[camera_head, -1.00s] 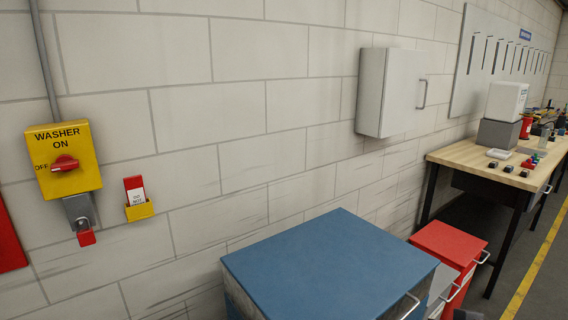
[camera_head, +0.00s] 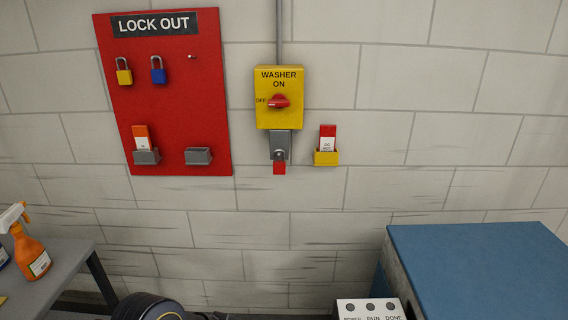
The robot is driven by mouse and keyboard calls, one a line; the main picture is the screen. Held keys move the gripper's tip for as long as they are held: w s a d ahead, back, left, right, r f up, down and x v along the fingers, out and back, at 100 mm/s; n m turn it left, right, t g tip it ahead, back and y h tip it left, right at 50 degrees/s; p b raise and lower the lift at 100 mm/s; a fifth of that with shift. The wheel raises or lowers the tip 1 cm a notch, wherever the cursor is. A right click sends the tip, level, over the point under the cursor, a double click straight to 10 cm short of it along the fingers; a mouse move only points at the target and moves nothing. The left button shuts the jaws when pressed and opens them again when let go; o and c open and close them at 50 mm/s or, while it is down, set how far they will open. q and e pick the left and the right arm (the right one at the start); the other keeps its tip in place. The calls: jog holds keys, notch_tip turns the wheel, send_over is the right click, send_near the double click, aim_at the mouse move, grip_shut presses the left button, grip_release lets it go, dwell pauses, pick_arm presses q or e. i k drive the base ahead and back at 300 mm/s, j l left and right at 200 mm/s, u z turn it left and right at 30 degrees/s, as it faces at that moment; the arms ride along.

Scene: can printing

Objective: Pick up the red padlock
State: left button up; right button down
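The red padlock (camera_head: 279,168) hangs under the yellow washer switch box (camera_head: 279,97), on a grey hasp (camera_head: 280,145) on the wall. Its red body shows below the hasp; its shackle is small and hard to make out. The switch has a red knob and the words WASHER ON and OFF. Neither of my grippers shows in the head view, so nothing is seen near the padlock.
A red LOCK OUT board (camera_head: 168,110) left of the switch carries a yellow padlock (camera_head: 124,76) and a blue padlock (camera_head: 158,75). A tag holder (camera_head: 326,157) is right of the switch. A blue cabinet (camera_head: 475,265) stands lower right; a grey table (camera_head: 50,270) lower left.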

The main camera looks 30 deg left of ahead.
aim_at(279, 166)
jog(key=j+z, duration=0.2)
jog(key=j, duration=0.35)
jog(key=j+z, duration=0.2)
jog(key=j, duration=0.35)
jog(key=i+j+z, duration=0.15)
jog(key=j, duration=0.2)
jog(key=i+j+z, duration=0.2)
jog(key=j, duration=0.15)
